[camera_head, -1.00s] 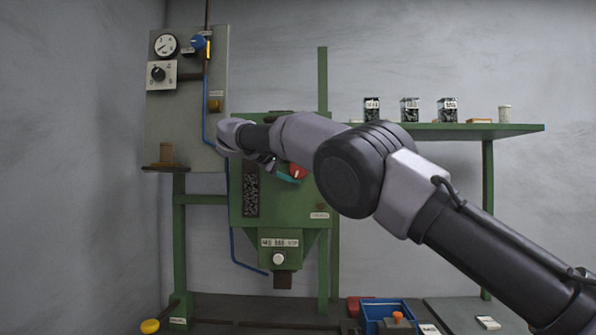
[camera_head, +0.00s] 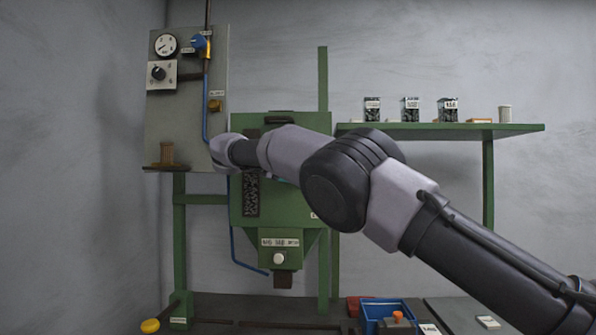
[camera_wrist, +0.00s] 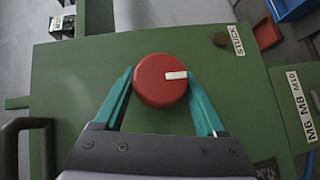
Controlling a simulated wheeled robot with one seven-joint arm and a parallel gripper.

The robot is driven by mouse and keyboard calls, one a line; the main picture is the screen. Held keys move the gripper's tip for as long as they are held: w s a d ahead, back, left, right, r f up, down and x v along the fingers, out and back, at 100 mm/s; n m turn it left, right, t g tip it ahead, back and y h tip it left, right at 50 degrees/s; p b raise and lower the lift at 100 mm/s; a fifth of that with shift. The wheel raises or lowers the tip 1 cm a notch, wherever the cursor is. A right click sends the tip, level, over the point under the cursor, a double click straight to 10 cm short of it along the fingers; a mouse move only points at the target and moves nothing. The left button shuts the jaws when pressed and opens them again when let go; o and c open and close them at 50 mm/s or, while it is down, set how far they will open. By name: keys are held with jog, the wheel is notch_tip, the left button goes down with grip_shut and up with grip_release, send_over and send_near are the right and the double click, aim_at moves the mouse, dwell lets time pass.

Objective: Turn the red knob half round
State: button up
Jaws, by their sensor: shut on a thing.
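The red knob (camera_wrist: 158,80) is round with a white pointer mark, and sits on the green machine panel (camera_wrist: 75,85). In the wrist view the mark points to the right. My gripper (camera_wrist: 160,88) has its teal fingers on either side of the knob, shut on it. In the head view the green machine (camera_head: 310,205) stands in the middle, and my arm hides the knob. The gripper's fingers are mostly hidden there too.
A black handle (camera_wrist: 12,145) stands out beside the panel in the wrist view. A green shelf (camera_head: 520,128) with jars is at the right. A grey board (camera_head: 165,115) with gauge and dials is at the left. A blue bin (camera_head: 375,308) is below.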

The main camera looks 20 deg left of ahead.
jog(key=o, duration=1.3)
jog(key=v, duration=1)
jog(key=shift+s+a, duration=0.15)
jog(key=shift+s, duration=0.2)
